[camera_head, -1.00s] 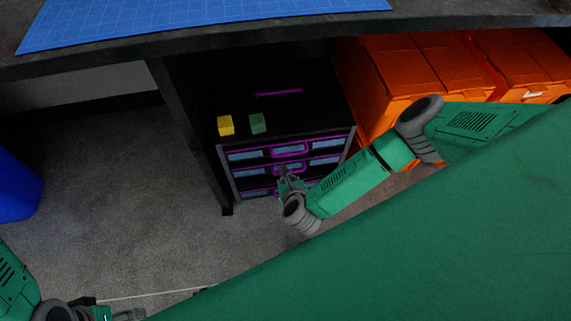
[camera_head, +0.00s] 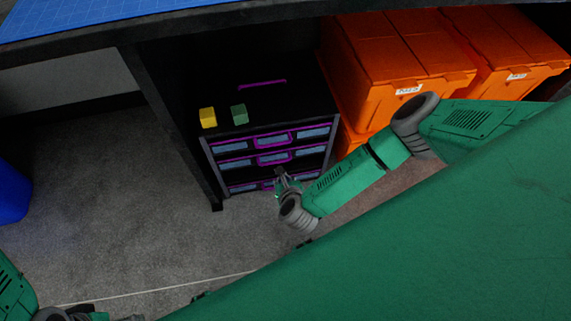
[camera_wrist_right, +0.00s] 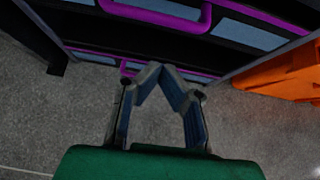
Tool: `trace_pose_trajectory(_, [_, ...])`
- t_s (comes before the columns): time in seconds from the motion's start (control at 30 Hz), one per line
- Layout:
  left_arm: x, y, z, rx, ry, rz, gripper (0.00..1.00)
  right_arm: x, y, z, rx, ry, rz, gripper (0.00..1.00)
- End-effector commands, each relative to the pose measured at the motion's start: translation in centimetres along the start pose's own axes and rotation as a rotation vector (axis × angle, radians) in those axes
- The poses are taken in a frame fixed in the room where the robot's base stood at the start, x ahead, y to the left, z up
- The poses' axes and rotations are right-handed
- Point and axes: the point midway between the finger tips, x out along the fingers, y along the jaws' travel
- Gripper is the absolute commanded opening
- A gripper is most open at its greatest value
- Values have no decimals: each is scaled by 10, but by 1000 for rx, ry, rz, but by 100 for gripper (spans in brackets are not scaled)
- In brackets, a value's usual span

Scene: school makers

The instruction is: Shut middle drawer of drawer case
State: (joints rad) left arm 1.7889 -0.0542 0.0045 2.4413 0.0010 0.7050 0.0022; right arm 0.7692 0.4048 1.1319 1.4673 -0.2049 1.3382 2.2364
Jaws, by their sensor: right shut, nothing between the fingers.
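The black drawer case (camera_head: 265,105) stands under the table, its purple-trimmed drawers facing me. The middle drawer (camera_head: 273,158) lies just below the top drawer (camera_head: 273,139), and both look nearly flush, though I cannot tell if a small gap is left. A dark band separates it from the bottom drawer (camera_head: 243,187). My right gripper (camera_head: 280,172) is shut and empty, in front of the case below the middle handle, covering part of the bottom drawer. In the right wrist view its fingertips (camera_wrist_right: 163,68) meet below a purple handle (camera_wrist_right: 155,14). My left gripper (camera_head: 130,317) is mostly cut off at the bottom edge.
A yellow block (camera_head: 208,117) and a green block (camera_head: 239,114) sit on the case. Orange bins (camera_head: 395,75) stand to its right. A dark table leg (camera_head: 172,125) is close on its left. Grey carpet (camera_head: 110,200) is clear in front and left.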

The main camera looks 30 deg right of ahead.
Motion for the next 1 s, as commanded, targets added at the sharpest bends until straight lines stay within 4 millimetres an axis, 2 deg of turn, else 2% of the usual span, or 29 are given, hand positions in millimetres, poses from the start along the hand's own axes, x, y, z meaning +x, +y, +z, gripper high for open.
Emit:
trace_pose_trajectory(0.4, [-33, 0, -2, 0, 1, 0, 71, -68, 1, 0, -4, 5, 2, 0])
trace_pose_trajectory(0.6, [-43, 0, -3, 0, 1, 0, 71, -94, 0, -1, -3, 4, 2, 0])
trace_pose_trajectory(1.0, [-45, 0, -3, 0, 1, 0, 71, -102, 3, -2, -13, 5, 9, 0])
